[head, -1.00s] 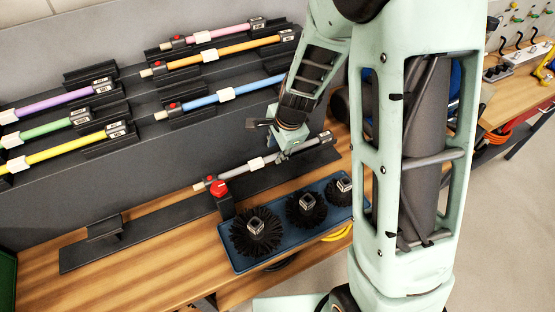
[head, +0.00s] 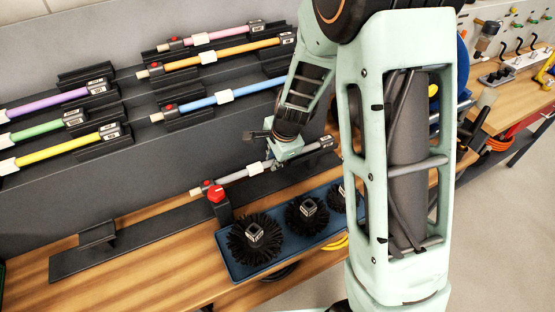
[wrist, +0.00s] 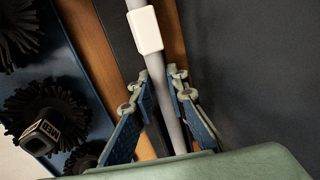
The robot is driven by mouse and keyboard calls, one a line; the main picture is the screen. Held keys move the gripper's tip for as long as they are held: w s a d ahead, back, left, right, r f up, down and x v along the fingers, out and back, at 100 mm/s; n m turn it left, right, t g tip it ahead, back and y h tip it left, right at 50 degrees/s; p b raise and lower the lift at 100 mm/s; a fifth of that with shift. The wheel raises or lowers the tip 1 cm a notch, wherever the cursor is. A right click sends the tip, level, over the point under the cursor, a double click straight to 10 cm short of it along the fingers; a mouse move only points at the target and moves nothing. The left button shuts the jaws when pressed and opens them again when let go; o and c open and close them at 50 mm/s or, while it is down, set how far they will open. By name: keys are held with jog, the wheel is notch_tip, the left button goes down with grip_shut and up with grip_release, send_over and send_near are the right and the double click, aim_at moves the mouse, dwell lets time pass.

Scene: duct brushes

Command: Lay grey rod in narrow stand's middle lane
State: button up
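The grey rod (head: 235,176) lies low at the front of the bench, with a white collar (head: 253,169), a tan tip at its left and a dark labelled cap at its right. Its left part rests by a black post with a red knob (head: 216,193). My gripper (head: 279,158) is over the rod, right of the collar. In the wrist view the rod (wrist: 165,95) runs between the two fingers (wrist: 155,100), with gaps beside it, so the gripper looks open. Black stands on the grey rack hold other rods; which is the narrow stand, I cannot tell.
Purple (head: 55,101), green (head: 40,130) and yellow (head: 58,149) rods lie at left; pink (head: 212,37), orange (head: 222,50) and blue (head: 210,101) rods lie at right. A blue tray (head: 236,274) with round black brushes (head: 255,243) stands in front of the rod.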

grip_shut()
jog(key=shift+r, duration=0.1)
jog(key=shift+r+p, duration=2.65)
jog(key=shift+r, duration=0.3)
